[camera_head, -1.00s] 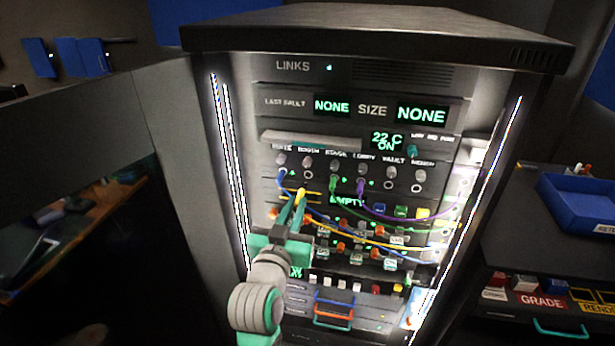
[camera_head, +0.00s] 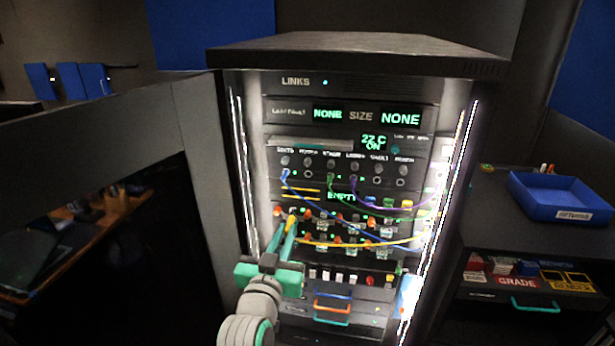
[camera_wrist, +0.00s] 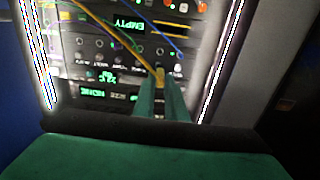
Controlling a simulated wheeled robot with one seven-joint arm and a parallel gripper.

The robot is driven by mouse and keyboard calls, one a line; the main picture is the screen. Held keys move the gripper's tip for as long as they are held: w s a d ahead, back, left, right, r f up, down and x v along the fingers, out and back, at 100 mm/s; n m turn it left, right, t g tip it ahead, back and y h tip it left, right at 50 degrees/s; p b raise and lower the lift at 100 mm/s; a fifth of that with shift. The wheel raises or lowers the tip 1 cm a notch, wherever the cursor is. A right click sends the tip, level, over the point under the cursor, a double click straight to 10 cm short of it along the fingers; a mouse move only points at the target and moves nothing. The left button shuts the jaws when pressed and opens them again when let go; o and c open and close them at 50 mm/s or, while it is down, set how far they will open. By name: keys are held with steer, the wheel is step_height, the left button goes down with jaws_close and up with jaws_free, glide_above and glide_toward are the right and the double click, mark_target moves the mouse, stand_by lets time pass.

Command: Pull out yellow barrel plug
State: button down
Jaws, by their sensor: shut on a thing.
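The yellow barrel plug (camera_head: 291,223) is between my fingertips, in front of the rack's lower rows of orange switches. It also shows in the wrist view (camera_wrist: 160,74), with its yellow cable (camera_head: 350,244) trailing away to the rack's right side. My gripper (camera_head: 287,232) is shut on the plug, which appears clear of the upper socket row. The second socket (camera_head: 307,176) from the left in that row is an empty ring. The plug's front end is hard to make out.
Blue (camera_head: 284,175), green (camera_head: 330,180) and purple (camera_head: 354,181) plugs sit in the socket row, their cables crossing the rack front. The open rack door (camera_head: 195,180) stands left. A blue tray (camera_head: 560,197) lies on the right cabinet.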

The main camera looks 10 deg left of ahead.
steer(key=w, duration=1.3)
